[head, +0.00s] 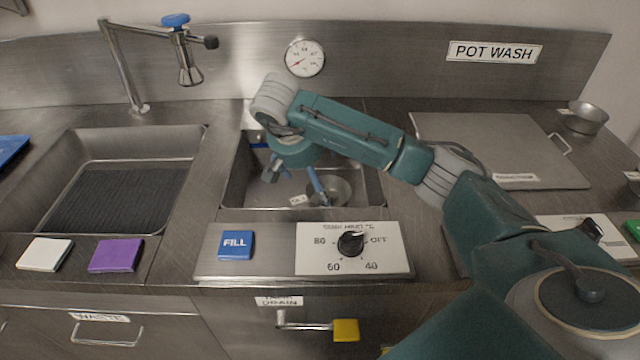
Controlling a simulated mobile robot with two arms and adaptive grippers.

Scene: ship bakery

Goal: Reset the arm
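My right arm reaches in from the right side of the head view and bends down over the small middle sink (232,192). My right gripper (293,182) hangs inside the sink opening with its blue fingers spread apart. I see nothing held between them. A round metal bowl (341,190) lies in the sink just right of the right-hand finger. I cannot tell whether the finger touches it. The gripper's upper part is partly hidden by my own arm. My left gripper is not in view.
A control panel with a blue FILL button (236,245) and black knob (351,243) fronts the sink. A tap (185,55) stands behind the left basin (60,150). A flat metal cover (490,140) and small bowl (584,117) are right. White (44,254) and purple (117,254) pads lie front left.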

